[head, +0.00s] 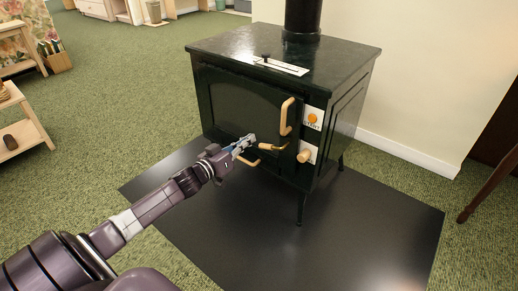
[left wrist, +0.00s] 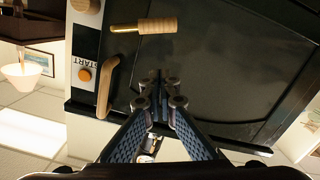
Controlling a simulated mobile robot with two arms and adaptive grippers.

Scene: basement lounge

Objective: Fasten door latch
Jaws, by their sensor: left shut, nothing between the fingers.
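The dark green stove (head: 345,120) stands with its front door (head: 232,105) looking about flush with the frame; I cannot tell if it is fully closed. The latch (head: 268,147) has a wooden grip on a brass rod and lies roughly level at the door's right edge. It also shows in the left wrist view (left wrist: 157,26), where the picture is upside down. A curved wooden door handle (head: 287,116) is above it. My left gripper (head: 246,143) is shut and empty in front of the door, just left of the latch grip; contact is unclear. My right gripper is out of view.
An orange START button (head: 312,118) and a wooden knob (head: 304,156) sit right of the door. The stove stands on a black floor mat (head: 365,225). Open green carpet lies to the left.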

